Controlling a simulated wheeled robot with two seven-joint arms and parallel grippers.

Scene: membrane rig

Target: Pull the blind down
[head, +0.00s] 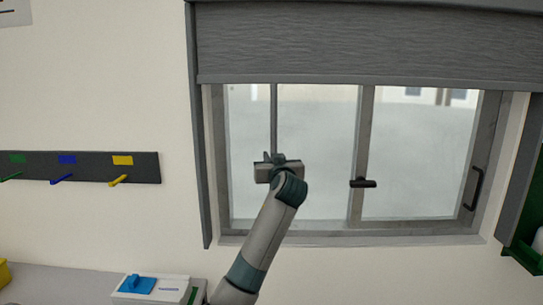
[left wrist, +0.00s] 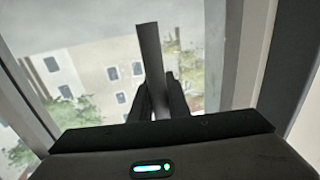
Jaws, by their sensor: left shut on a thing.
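The grey blind (head: 350,45) covers the top of the window, its lower edge running level above the panes. A thin grey pull strap (head: 273,115) hangs from the blind down to my left gripper (head: 277,162), in front of the left pane. In the left wrist view the strap (left wrist: 150,55) passes between the two dark fingers of the left gripper (left wrist: 157,97), which is shut on it. The gripper hides the strap's lower end in the head view. My right gripper is not in view.
The window frame has a dark handle (head: 363,183) on its middle post and another (head: 473,188) at the right. A rack (head: 90,167) with coloured hooks is on the wall to the left. A white box (head: 152,288) stands on the counter below. A green shelf (head: 525,255) is at the far right.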

